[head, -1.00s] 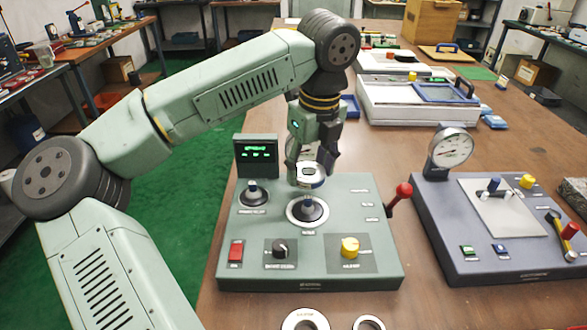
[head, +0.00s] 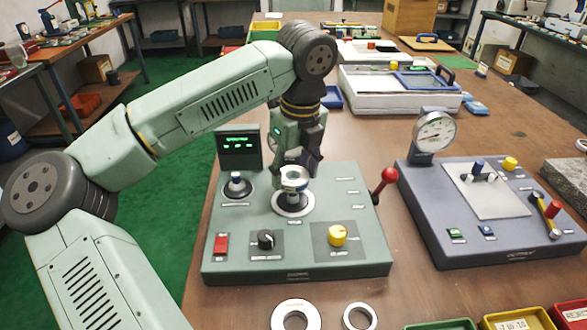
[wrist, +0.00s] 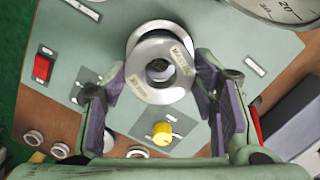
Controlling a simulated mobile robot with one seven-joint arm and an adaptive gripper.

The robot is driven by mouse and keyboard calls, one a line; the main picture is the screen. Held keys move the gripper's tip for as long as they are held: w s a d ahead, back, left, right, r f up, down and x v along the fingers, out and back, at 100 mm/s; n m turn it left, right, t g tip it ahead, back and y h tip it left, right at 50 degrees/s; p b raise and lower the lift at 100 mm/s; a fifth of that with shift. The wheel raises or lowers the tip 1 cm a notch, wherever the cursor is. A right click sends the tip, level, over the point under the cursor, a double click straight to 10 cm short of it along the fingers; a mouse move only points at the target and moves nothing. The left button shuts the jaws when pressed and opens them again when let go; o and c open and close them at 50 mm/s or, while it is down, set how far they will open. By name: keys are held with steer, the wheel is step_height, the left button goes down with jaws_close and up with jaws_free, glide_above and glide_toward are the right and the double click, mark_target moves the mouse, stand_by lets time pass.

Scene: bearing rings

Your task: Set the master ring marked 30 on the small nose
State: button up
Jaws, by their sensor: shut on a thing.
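A steel master ring (head: 295,180) is between the fingers of my gripper (head: 297,172). It is over the middle nose (head: 292,199) of the green gauge box (head: 215,256), low down, and hides most of that nose. In the wrist view the ring (wrist: 158,90) sits between both finger pads, and the dark nose tip (wrist: 158,66) shows through its hole. I cannot tell whether the ring is around the nose or just above it. The other nose (head: 236,186) stands bare at the left.
Two loose rings, a larger (head: 296,314) and a smaller (head: 360,317), lie at the front edge. A red-knobbed lever (head: 386,180) stands right of the box. A second gauge box (head: 440,225) with a dial (head: 434,131) is farther right. Coloured bins (head: 517,321) stand at the front right.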

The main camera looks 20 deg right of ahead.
steer(key=shift+f, duration=0.15)
steer(key=shift+f+b, duration=2.2)
steer(key=o, duration=1.6)
steer(key=r, duration=0.4)
steer(key=s+r, duration=0.1)
steer(key=r, duration=0.7)
steer(key=shift+s+d, duration=0.2)
steer(key=shift+d, duration=0.05)
